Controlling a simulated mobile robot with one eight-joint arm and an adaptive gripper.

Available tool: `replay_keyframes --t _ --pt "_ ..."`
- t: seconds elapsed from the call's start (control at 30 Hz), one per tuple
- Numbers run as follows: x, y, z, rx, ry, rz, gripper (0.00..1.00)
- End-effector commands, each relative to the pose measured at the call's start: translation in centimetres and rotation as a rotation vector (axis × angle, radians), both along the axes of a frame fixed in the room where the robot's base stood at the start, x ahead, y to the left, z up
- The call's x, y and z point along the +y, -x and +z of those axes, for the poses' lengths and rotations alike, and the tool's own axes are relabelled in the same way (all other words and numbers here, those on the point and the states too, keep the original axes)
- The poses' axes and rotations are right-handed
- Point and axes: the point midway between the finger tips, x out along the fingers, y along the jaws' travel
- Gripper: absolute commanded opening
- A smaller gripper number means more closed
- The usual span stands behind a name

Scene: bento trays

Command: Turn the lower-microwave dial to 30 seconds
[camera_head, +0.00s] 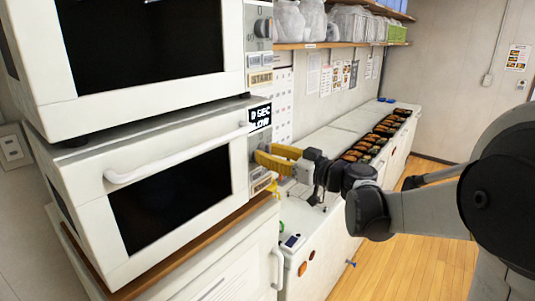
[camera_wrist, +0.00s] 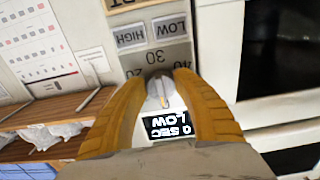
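The lower microwave (camera_head: 88,160) is white with a dark window and a bar handle. Its display (camera_head: 260,117) reads 0 SEC LOW; it also shows upside down in the wrist view (camera_wrist: 168,126). The lower-microwave dial (camera_wrist: 159,91) is a small grey round knob, with printed 20, 30 and 40 marks visible around it. My gripper (camera_wrist: 163,76) has its yellow fingers apart, one on each side of the dial. Whether they touch it, I cannot tell. In the head view my gripper (camera_head: 268,160) is at the control panel and hides the dial.
The upper microwave (camera_head: 150,110) stands on the lower one. HIGH and LOW buttons (camera_wrist: 150,33) lie close to the fingertips. A counter (camera_head: 345,130) with several filled bento trays (camera_head: 375,140) runs along the wall. A shelf (camera_head: 330,44) with bags is above it.

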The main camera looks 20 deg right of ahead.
Motion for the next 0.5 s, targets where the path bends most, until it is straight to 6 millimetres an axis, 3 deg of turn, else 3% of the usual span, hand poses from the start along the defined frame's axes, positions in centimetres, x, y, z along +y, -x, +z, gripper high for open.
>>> replay_keyframes --t 0.03,0.07,0.1,0.5 --pt "0.0 0.01 0.0 0.0 0.0 0.0 0.15" --pt "0.0 0.01 0.0 0.0 0.0 0.0 0.06" --pt "0.0 0.01 0.0 0.0 0.0 0.0 0.04" --pt "0.02 0.03 0.01 0.018 -0.025 0.0 0.04"
